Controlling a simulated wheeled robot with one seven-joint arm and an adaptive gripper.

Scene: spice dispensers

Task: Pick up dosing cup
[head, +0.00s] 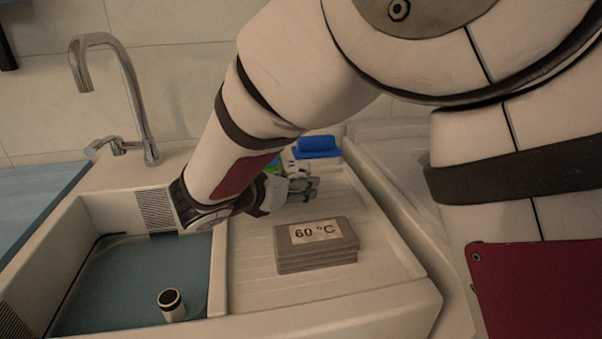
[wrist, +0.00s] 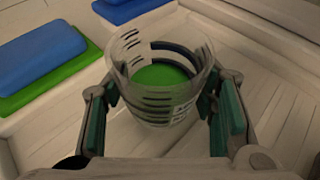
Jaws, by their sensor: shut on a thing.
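The dosing cup (wrist: 160,95) is a clear cup with dark measuring lines, seen in the wrist view. Green shows through its bottom. My gripper (wrist: 163,108) has one finger on each side of the cup and is shut on it. In the head view my gripper (head: 303,188) is at the far part of the drainboard, beyond the grey stack. My arm hides much of it there, and the cup is hard to make out in that view.
A grey stack labelled 60 °C (head: 316,246) sits on the ribbed drainboard (head: 250,285). The sink basin (head: 95,290), left, holds a small dark-topped cylinder (head: 171,304). A tap (head: 140,100) stands behind. Blue and green blocks (wrist: 45,62) lie left of the cup in the wrist view.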

